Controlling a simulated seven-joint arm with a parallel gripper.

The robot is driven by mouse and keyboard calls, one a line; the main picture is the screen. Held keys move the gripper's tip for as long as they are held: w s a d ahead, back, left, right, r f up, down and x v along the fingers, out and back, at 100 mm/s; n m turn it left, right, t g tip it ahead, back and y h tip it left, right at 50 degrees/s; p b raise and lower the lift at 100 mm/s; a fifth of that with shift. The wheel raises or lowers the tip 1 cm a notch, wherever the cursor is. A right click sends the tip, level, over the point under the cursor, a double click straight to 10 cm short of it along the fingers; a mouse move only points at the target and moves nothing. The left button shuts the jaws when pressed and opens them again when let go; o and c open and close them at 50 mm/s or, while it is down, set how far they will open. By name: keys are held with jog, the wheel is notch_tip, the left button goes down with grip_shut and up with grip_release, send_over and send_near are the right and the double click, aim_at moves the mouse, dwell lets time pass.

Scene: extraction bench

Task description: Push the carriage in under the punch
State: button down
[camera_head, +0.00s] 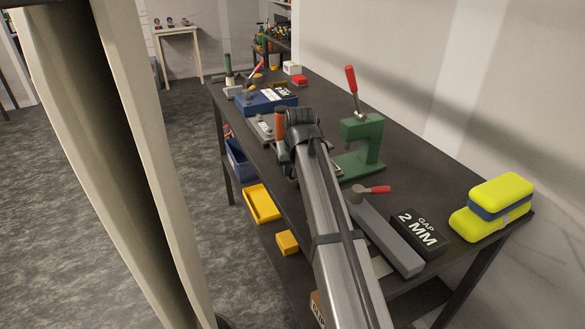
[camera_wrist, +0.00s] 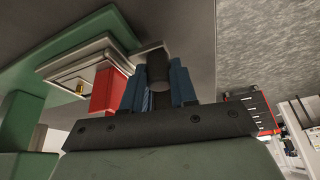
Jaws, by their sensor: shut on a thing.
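The green punch press (camera_head: 366,140) with a red-handled lever (camera_head: 351,80) stands on the bench, right of my forearm. In the wrist view, the pale carriage plate (camera_wrist: 70,70) lies on the green base (camera_wrist: 85,35), with a small brass piece (camera_wrist: 80,88) and a red block (camera_wrist: 105,92) at its near end. My gripper (camera_wrist: 158,85) has its blue fingers shut on a dark round knob (camera_wrist: 153,62) beside the red block. The knob's join to the carriage is hard to see. In the head view, my arm hides the fingers and most of the carriage.
A long grey bar tool (camera_head: 385,232) with a red grip and a black "GAP 2 MM" block (camera_head: 419,232) lie right of my arm. A blue case (camera_head: 266,101) and grey fixture (camera_head: 262,129) lie farther back. Yellow bins stand below the bench edge.

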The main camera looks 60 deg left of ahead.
jog(key=shift+w, duration=0.15)
jog(key=w, duration=0.6)
jog(key=shift+w, duration=0.35)
jog(key=c, duration=1.2)
grip_release()
jog(key=shift+w, duration=0.15)
jog(key=shift+o, duration=0.2)
jog(key=shift+r, duration=0.1)
jog(key=shift+s+d+r, duration=0.2)
jog(key=shift+r, duration=0.15)
jog(key=w+v, duration=0.1)
jog(key=v, duration=1.1)
jog(key=shift+s+d+r, duration=0.2)
jog(key=shift+s+r, duration=0.2)
jog(key=shift+s, duration=0.15)
